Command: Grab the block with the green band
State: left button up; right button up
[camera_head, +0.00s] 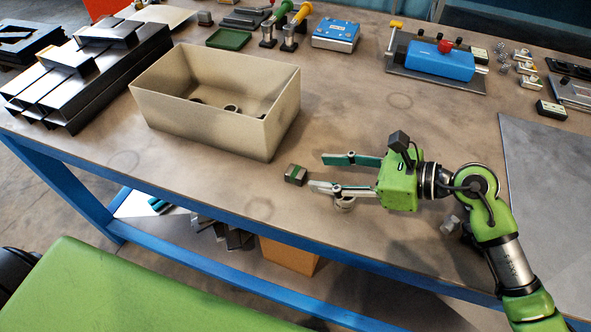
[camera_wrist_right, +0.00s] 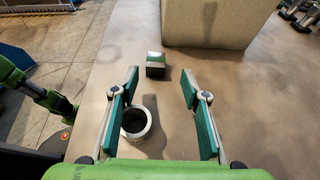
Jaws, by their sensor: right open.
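The block with the green band (camera_head: 296,175) is a small dark grey block lying on the workbench. It also shows in the right wrist view (camera_wrist_right: 155,66), just beyond the fingertips and roughly in line with the gap between them. My right gripper (camera_head: 319,172) is open and empty, its fingers pointing at the block; its fingertips also show in the wrist view (camera_wrist_right: 160,78). No contact with the block shows.
A grey metal ring (camera_wrist_right: 136,122) stands on the bench by the left finger in the wrist view. A beige open box (camera_head: 215,124) with a few rings inside stands behind the block. A small metal part (camera_head: 450,224) lies near my right wrist. The bench's blue front edge (camera_head: 200,207) is close.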

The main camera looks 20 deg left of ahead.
aim_at(301, 173)
jog(key=shift+s+a+f+p, duration=0.1)
jog(key=shift+a+p, duration=0.2)
jog(key=shift+a, duration=0.3)
jog(key=p+x, duration=0.1)
jog(key=x, duration=0.2)
jog(key=shift+s+a+p, duration=0.2)
jog(key=shift+a+p, duration=0.1)
jog(key=shift+a+f, duration=0.35)
jog(key=shift+a, duration=0.05)
jog(key=shift+w, duration=0.1)
grip_shut()
